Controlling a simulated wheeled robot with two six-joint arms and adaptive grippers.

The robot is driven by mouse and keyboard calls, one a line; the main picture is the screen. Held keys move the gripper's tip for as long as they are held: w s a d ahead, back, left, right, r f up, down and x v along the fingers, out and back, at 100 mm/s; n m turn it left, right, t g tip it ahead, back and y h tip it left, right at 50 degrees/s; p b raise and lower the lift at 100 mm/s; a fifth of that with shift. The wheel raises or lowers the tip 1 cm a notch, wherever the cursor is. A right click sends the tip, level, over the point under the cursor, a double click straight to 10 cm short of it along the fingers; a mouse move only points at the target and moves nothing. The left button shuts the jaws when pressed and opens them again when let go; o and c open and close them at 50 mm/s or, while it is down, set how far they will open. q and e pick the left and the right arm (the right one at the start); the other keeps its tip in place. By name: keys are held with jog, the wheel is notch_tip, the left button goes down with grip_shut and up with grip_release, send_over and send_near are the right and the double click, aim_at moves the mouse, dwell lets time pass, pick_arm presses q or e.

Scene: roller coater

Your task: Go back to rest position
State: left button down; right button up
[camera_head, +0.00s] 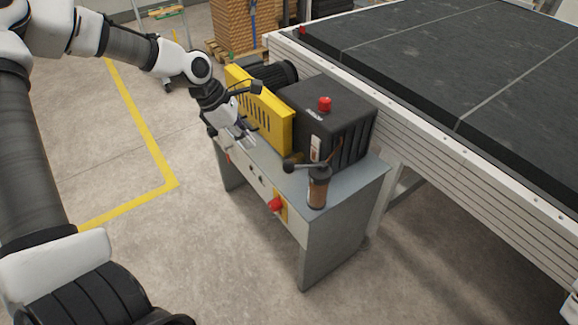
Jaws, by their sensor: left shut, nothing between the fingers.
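My left gripper (243,133) is at the left end of the grey machine stand (331,235), beside the yellow slotted guard (262,108). It points down and to the right, its fingers are shut, and I see nothing held between them. My left arm reaches to it from the upper left. My right gripper is not in view.
The stand carries a black box (341,124) with a red button (324,103), a black motor (273,74) and a brown cylinder (318,187). A red knob (275,204) sticks out in front. A large conveyor (450,65) stands behind. Floor at left is clear.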

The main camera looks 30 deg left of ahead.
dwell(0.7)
pick_arm(q)
jog(key=s+d+f+m+g+y+b, duration=0.15)
jog(key=s+d+f+m, duration=0.35)
jog(key=s+f, duration=0.5)
jog(key=s+d+f+m+g+y, duration=0.1)
jog(key=s+d+f+m+g, duration=0.2)
jog(key=s+d+f+m, duration=0.45)
jog(key=s+d+f+m+g+y, duration=0.1)
jog(key=s+d+f+m+g, duration=0.2)
jog(key=s+f, duration=0.8)
jog(key=w+m+t, duration=0.1)
jog(key=m, duration=0.2)
jog(key=w+m+t, duration=0.2)
jog(key=m, duration=0.1)
jog(key=w+m+t, duration=0.1)
jog(key=m, duration=0.2)
jog(key=shift+w+a+t+y, duration=0.25)
jog(key=shift+w+a+y, duration=0.1)
jog(key=shift+w, duration=0.05)
jog(key=shift+m, duration=0.25)
